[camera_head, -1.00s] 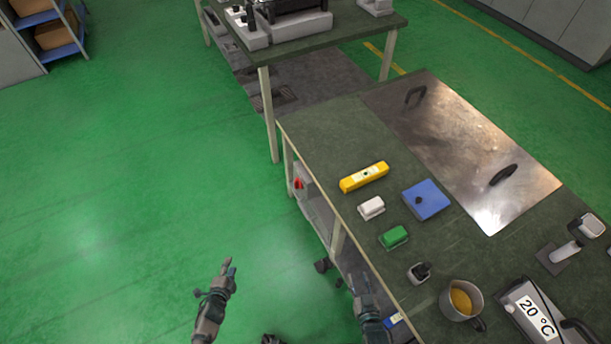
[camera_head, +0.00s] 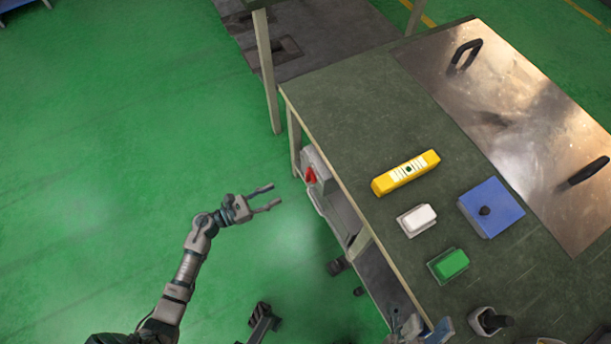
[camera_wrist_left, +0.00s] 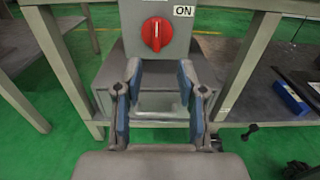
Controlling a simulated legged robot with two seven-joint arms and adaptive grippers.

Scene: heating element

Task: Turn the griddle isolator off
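The isolator is a grey box (camera_head: 323,166) with a red rotary knob (camera_head: 311,175), mounted under the near left edge of the table. In the left wrist view the red knob (camera_wrist_left: 157,34) stands upright below a white "ON" label (camera_wrist_left: 184,11). My left gripper (camera_head: 273,196) is open and empty, left of and slightly below the knob, apart from it. In the left wrist view its fingers (camera_wrist_left: 158,95) are spread below the knob. My right gripper (camera_head: 408,327) is at the bottom edge by the table; its fingers are not clear.
The table (camera_head: 340,120) carries a yellow bar (camera_head: 406,172), a white block (camera_head: 416,220), a green block (camera_head: 448,265), a blue box (camera_head: 491,208) and a metal griddle plate (camera_head: 510,130). The green floor at left is clear.

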